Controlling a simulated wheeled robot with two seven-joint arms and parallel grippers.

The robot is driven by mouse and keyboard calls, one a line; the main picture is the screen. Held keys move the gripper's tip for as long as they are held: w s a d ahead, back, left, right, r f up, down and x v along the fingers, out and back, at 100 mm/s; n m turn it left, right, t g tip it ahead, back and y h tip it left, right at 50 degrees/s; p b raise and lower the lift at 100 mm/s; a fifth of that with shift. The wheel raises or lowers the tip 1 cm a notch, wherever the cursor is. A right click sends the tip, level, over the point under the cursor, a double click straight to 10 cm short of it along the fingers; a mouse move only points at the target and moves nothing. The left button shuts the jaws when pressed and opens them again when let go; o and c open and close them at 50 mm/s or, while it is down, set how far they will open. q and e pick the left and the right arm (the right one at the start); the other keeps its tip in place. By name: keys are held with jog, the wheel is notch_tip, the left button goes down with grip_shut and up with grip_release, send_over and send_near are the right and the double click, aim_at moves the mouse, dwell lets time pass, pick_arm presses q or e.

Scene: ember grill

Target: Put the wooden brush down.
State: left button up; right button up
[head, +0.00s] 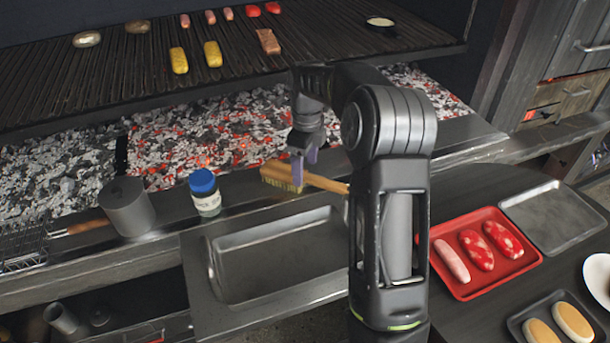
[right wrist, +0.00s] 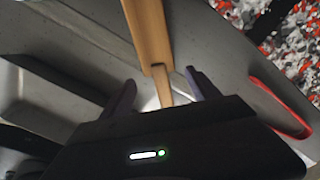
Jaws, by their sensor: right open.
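The wooden brush (head: 325,182) lies on the metal ledge in front of the coals, with its bristled head to the left and its handle to the right. My right gripper (head: 304,176) is over the brush, and its arm hides the handle's far end. In the right wrist view, the brush's wooden body (right wrist: 148,35) runs down to between the two spread purple fingers of my right gripper (right wrist: 160,90). The jaws are open, with a gap on each side of the wood. My left gripper is in neither view.
A blue-capped jar (head: 205,193) and a grey metal cup (head: 127,207) stand left of the brush. An empty metal basin (head: 275,240) is in front. Glowing coals (head: 220,125) lie behind, below the grill grate (head: 130,65). A red tray (head: 447,286) with sausages is at right.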

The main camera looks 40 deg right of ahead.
aim_at(306, 175)
notch_tip(306, 175, up, 8)
jog(key=shift+s+f, duration=0.1)
dwell(0.9)
